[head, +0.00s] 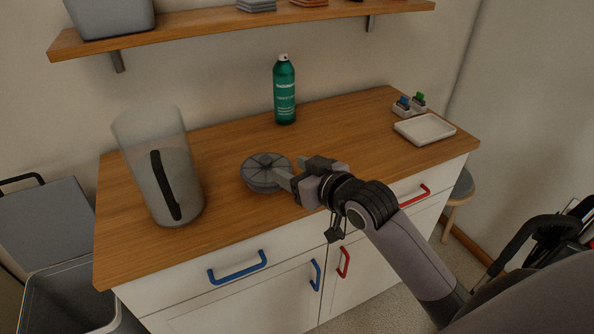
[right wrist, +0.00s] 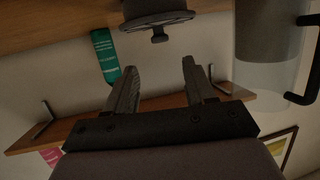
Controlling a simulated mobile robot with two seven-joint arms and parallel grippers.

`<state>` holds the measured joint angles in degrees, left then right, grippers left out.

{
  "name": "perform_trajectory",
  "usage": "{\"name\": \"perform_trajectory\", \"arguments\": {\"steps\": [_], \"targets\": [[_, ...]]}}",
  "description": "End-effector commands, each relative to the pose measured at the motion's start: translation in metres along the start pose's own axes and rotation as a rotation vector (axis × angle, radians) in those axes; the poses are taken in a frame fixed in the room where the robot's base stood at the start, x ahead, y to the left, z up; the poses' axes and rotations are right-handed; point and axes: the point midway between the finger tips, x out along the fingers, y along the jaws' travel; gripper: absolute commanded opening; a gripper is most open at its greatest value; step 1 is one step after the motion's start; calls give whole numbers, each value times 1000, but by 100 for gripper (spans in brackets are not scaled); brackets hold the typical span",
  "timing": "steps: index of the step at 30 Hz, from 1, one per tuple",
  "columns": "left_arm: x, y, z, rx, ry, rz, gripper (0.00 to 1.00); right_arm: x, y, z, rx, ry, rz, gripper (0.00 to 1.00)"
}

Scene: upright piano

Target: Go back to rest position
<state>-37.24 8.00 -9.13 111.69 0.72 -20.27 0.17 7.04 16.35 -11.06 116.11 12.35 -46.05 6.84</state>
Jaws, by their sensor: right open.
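My right gripper (head: 302,172) is above the wooden counter, just right of the round grey lid (head: 262,171) and partly overlapping it in the head view. In the right wrist view my right gripper (right wrist: 158,82) has its fingers apart with nothing between them. The lid, with a small knob (right wrist: 159,36), shows beyond the fingertips, apart from them. My left gripper is not in view.
The counter (head: 225,225) holds a clear pitcher (head: 160,165) with a dark handle, a green spray can (head: 284,90), a white tray (head: 424,129) and small containers (head: 409,106). A wall shelf (head: 215,20) is above; a grey bin (head: 70,300) stands at lower left.

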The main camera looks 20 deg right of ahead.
Motion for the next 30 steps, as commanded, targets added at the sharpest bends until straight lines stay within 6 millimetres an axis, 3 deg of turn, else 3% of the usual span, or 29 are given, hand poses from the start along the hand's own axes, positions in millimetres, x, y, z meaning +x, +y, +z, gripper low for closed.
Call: {"name": "perform_trajectory", "arguments": {"steps": [20, 23, 25, 30], "targets": [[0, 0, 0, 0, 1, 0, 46, -8, -1, 2, 1, -7, -1, 54], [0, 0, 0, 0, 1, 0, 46, -14, -4, 19, 2, -55, 2, 54], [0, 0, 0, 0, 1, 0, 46, -26, -9, 42, 3, -126, 7, 54], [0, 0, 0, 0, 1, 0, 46, -79, -24, 121, 8, -398, 30, 54]]}}
